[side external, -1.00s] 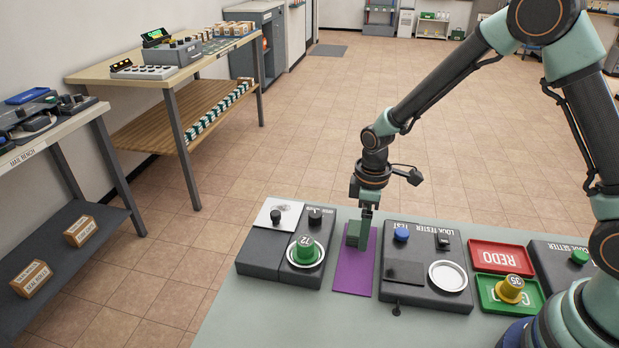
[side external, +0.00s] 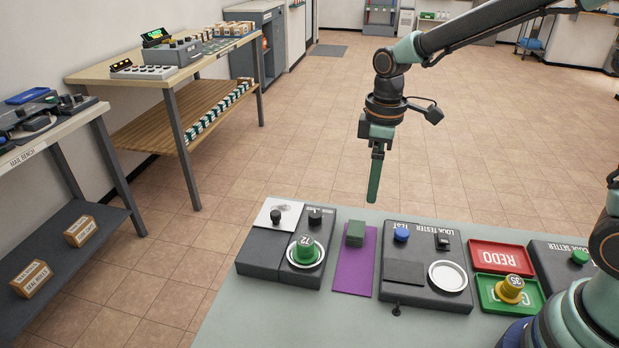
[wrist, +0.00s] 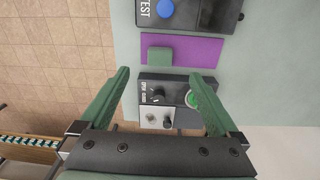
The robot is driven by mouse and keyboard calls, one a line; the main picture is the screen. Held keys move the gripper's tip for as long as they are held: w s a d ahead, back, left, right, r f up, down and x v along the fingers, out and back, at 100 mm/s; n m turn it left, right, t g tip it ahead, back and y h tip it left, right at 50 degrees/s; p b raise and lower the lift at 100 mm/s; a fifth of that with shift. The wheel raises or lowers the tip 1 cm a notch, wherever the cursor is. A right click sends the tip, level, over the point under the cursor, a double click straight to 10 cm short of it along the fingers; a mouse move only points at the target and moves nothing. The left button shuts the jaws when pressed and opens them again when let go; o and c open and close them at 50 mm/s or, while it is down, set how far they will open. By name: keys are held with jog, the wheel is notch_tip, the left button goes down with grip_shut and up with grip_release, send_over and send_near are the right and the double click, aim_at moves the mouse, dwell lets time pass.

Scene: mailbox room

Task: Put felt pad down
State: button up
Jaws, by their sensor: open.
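The felt pad, a small dark green block (side external: 355,233), rests on the far end of the purple mat (side external: 352,275). It also shows on the mat in the wrist view (wrist: 159,56). My gripper (side external: 374,195) hangs above and beyond the far edge of the table, apart from the pad. In the wrist view its two green fingers (wrist: 168,72) are spread wide with nothing between them.
Left of the mat stands a dark device with a green knob (side external: 306,250) marked 72. Right of it is the lock tester (side external: 425,290) with a blue button. Further right are a red REDO tray (side external: 482,257) and a green tray (side external: 488,304) holding a yellow knob (side external: 510,288).

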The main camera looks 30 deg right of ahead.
jog(key=s+d+r+m+t, duration=0.5)
jog(key=s+r+m, duration=0.3)
jog(key=s+r, duration=0.2)
jog(key=shift+s+m, duration=0.3)
jog(key=shift+s, duration=0.4)
jog(key=shift+c, duration=1.2)
